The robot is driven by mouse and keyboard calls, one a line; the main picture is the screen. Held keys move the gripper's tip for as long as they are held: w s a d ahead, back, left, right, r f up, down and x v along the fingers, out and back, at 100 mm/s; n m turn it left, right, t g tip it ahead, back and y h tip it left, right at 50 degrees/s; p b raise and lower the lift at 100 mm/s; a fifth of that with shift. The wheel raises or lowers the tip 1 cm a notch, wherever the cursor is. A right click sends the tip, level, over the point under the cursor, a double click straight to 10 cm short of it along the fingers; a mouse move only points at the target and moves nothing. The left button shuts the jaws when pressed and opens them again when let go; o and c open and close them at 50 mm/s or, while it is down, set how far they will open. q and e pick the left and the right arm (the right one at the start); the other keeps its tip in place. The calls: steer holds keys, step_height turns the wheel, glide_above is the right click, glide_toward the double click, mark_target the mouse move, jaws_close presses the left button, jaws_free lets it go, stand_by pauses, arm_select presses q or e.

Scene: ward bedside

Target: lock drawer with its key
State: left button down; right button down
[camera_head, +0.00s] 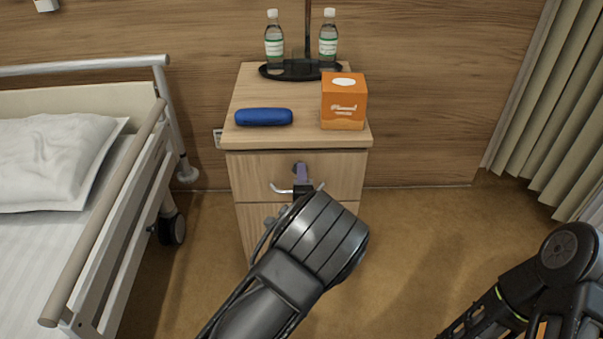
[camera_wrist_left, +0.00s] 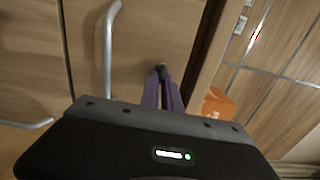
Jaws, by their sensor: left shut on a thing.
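The bedside cabinet's top drawer (camera_head: 343,172) looks closed, with a curved metal handle (camera_head: 280,190) that also shows in the wrist view (camera_wrist_left: 108,50). My left gripper (camera_head: 301,171) is in front of the drawer, its purple-grey fingers at the lock area above the handle. In the wrist view the fingers (camera_wrist_left: 162,84) come together on a small dark piece, the key (camera_wrist_left: 161,70), at the drawer front. The fingers hide most of the key and the lock, so I cannot tell how far it is in or how it is turned. My right gripper is out of view.
On the cabinet top (camera_head: 300,137) are a blue case (camera_head: 263,117), an orange tissue box (camera_head: 343,103) and a dark tray (camera_head: 290,74) with two bottles. A railed bed (camera_head: 105,210) stands left. A curtain (camera_head: 545,110) hangs right. Floor right of the cabinet is clear.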

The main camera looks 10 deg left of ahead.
arm_select(q)
steer(key=c, duration=1.6)
jaws_free()
steer(key=p+v, duration=0.1)
steer(key=v, duration=0.7)
steer(key=shift+w, duration=0.1)
